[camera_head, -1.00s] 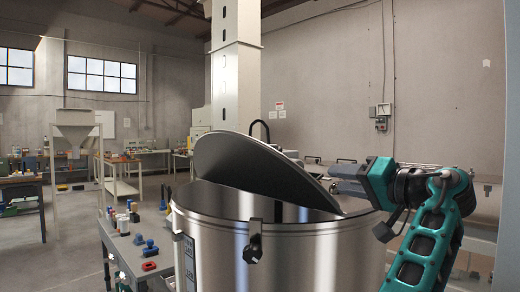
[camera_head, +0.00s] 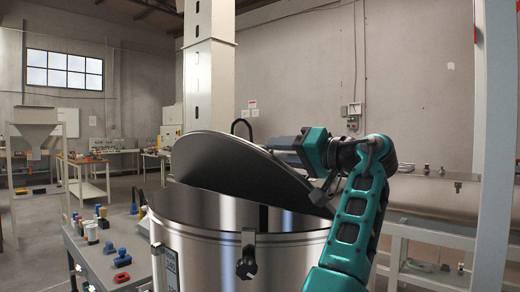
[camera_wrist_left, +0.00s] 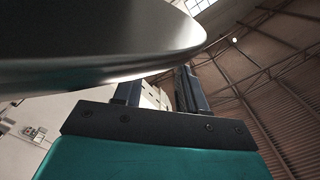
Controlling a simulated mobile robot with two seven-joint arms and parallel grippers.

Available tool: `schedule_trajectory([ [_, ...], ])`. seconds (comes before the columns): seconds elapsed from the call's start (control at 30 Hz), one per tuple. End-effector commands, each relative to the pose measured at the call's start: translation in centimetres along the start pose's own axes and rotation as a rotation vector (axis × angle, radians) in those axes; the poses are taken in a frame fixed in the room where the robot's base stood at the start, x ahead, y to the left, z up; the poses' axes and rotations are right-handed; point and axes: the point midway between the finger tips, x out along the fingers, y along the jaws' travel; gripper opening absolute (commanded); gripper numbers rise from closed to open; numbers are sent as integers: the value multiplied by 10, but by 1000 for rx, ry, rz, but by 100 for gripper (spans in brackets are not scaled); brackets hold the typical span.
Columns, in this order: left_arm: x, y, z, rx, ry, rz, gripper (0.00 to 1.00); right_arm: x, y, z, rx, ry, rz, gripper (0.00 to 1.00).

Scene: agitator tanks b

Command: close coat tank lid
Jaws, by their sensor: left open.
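The coat tank (camera_head: 225,245) is a shiny steel drum in the lower middle of the head view. Its round lid (camera_head: 225,170) stands tilted open, high on the left and low at the right rim, with the dark interior showing beneath. My left gripper (camera_head: 278,143) is at the lid's upper right edge, its fingers pointing left. It is open, with nothing seen between the fingers. In the left wrist view the lid (camera_wrist_left: 90,45) fills the upper left, close in front of the fingers (camera_wrist_left: 158,90). Contact cannot be told. My right gripper is not in view.
A black clamp (camera_head: 246,262) sits on the tank's front rim. A grey table (camera_head: 95,262) with small bottles and coloured items stands left of the tank. A white column (camera_head: 208,80) rises behind. A pale post (camera_head: 492,150) and a steel rail stand at the right.

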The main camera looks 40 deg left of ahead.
Motion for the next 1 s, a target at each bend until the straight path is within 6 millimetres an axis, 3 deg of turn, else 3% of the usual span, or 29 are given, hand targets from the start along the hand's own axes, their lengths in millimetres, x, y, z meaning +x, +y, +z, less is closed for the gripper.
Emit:
schedule_trajectory([
  [0.1, 26, -2, 0, 0, -3, -2, 41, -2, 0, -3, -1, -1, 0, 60],
  [0.3, 53, -1, 0, 0, -1, -1, 41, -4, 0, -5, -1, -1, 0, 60],
  [0.73, 63, 0, 0, -1, 1, 0, 41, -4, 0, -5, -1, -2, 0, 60],
  [1.0, 63, 0, 0, -1, 1, 0, 16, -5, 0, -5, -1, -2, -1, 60],
])
